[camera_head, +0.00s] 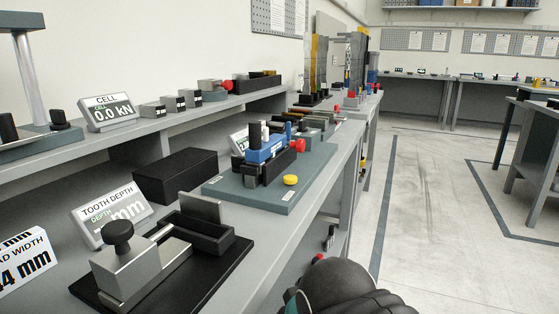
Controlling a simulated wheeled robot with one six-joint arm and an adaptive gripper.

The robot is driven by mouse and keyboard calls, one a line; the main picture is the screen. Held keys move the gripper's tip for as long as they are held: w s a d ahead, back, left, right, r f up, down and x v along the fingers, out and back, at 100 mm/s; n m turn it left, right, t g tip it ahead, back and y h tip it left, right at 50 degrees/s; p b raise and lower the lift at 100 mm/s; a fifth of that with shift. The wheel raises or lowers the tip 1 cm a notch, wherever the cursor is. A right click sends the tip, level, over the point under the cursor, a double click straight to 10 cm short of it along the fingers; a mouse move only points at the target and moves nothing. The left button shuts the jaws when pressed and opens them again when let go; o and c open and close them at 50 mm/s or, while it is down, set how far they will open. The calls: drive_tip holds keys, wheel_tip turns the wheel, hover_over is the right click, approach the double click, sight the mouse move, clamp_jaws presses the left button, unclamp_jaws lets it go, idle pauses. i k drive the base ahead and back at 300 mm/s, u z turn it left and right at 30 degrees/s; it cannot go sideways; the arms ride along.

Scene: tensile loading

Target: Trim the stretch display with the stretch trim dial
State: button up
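No display in view is readable as a stretch display, and I cannot tell which knob is the stretch trim dial. A small display (238,142) with green digits stands behind the blue fixture, which hides part of it. The blue fixture (266,150) sits on a grey-green base plate (252,196) on the bench. A yellow round button (290,180) is at the plate's front right, and a red knob (300,145) is on the fixture's right side. My gripper is not in view; only a dark rounded part of my arm shows at the bottom edge.
A tooth depth display (113,212) and a metal block with a black knob (118,231) stand in the foreground. A cell display (107,113) reading 0.0 kN is on the raised shelf. A black box (176,177) lies behind. The floor (430,190) to the right is open.

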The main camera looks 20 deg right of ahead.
sight(236, 162)
drive_tip(key=z, duration=1.9)
drive_tip(key=i, duration=2.05)
drive_tip(key=u, duration=3.4)
